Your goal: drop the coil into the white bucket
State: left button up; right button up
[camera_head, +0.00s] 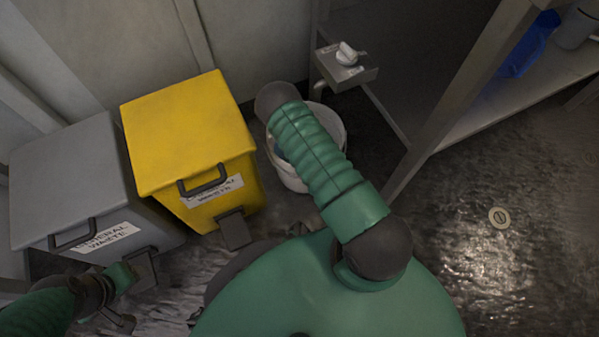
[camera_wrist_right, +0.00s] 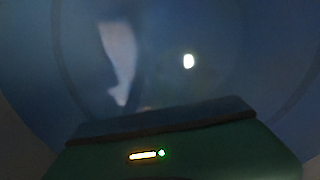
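The white bucket (camera_head: 331,122) stands on the floor by the wall, partly hidden behind my right arm. Something bluish shows in its opening (camera_head: 277,149), too covered to identify. My right arm reaches over the bucket and hides its own gripper in the head view. In the right wrist view, part of the green and dark right gripper (camera_wrist_right: 160,130) shows low in front of a blurred blue round surface with pale reflections. I cannot make out the coil for certain. My left gripper (camera_head: 118,299) is low at the left, near the grey bin; its finger opening is unclear.
A yellow bin (camera_head: 190,125) stands left of the bucket. A grey bin labelled general waste (camera_head: 75,180) stands further left. A small metal shelf (camera_head: 345,72) is behind the bucket. A bench with a metal leg (camera_head: 455,90) is at the right. Floor is clear at the lower right.

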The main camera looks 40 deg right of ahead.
notch_tip(320, 180, up, 13)
jog(key=p, duration=0.8)
jog(key=shift+r, duration=0.15)
